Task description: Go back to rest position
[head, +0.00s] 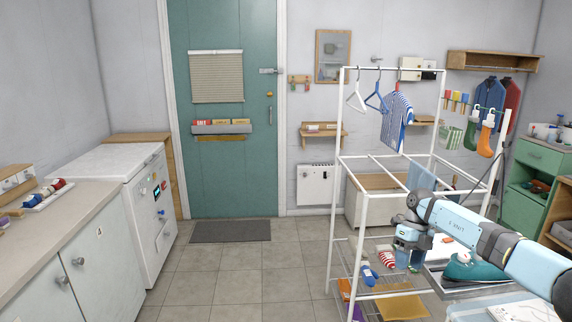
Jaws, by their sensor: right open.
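My right gripper (409,260) hangs at the end of my light-blue right arm, which comes in from the right edge. It points down in front of the white drying rack (334,220), near its lower right part. The gripper is open; I see nothing held in it, though its fingertips are small and partly lost against the rack. A dark teal item (470,267) lies on a surface below my forearm. My left gripper is not in view.
The rack holds a striped shirt (397,118) and hangers on top, with a blue mitten (369,275) and cloths below. A white machine (150,200) and cabinets line the left. The tiled floor before the green door (222,160) is clear except for a grey mat (230,231).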

